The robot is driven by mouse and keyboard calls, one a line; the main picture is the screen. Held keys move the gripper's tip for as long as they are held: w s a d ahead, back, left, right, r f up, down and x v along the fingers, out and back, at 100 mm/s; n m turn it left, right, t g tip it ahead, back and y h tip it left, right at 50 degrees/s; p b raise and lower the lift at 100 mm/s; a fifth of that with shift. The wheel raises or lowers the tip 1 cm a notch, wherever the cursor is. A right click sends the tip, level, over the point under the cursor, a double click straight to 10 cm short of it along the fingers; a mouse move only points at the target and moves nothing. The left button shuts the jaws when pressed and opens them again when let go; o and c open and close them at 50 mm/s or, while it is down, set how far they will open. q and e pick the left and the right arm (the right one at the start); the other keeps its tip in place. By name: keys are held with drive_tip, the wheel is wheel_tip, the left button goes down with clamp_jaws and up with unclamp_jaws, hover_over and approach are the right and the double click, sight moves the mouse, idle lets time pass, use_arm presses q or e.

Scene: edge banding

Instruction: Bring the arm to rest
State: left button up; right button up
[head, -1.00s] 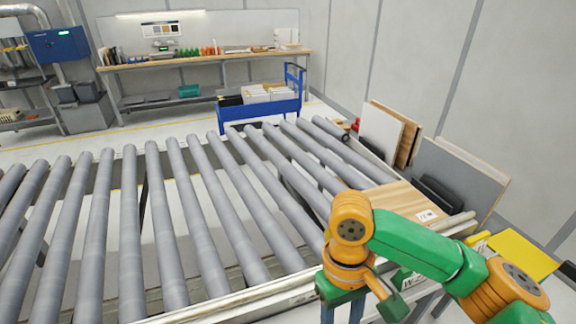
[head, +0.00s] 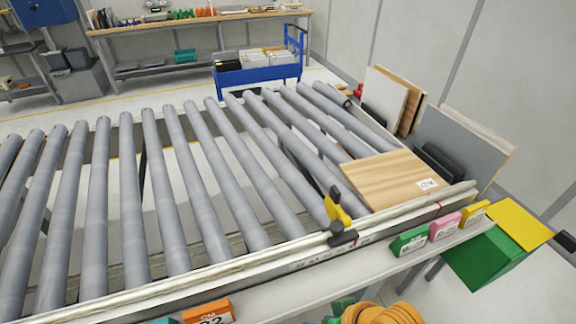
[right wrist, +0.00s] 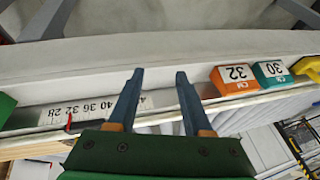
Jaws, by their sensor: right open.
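My right arm shows only as a bit of orange and green at the bottom edge of the head view; its gripper is out of that view. In the right wrist view my right gripper (right wrist: 155,100) is open, its two blue-grey fingers apart with nothing between them. It is close to the conveyor's front ledge with a number scale (right wrist: 90,110). My left arm and gripper are not in view.
A wooden board (head: 390,180) lies on the grey rollers (head: 180,190) at the right end, near a yellow and black stop (head: 338,212). Coloured number blocks (head: 445,227) sit along the front ledge. An orange block (right wrist: 234,78) is right of my fingers. A blue cart (head: 258,78) stands behind.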

drive_tip(key=s+d+f+m+h, duration=0.1)
drive_tip(key=s+d+h, duration=0.15)
drive_tip(key=d, duration=0.25)
drive_tip(key=s+d+f+h, duration=0.1)
drive_tip(key=s+d+f, duration=0.15)
drive_tip(key=d, duration=0.25)
wheel_tip(320, 180, down, 22)
drive_tip(key=s+r+g+b, duration=0.1)
drive_tip(key=s+b, duration=0.2)
drive_tip(key=b, duration=0.1)
drive_tip(key=s+d+f+g+b, duration=0.1)
drive_tip(key=s+d+f+b, duration=0.1)
drive_tip(key=s+f, duration=0.9)
drive_tip(key=shift+s+f+h, duration=0.2)
drive_tip(key=shift+f+h, duration=0.15)
drive_tip(key=shift+f, duration=0.1)
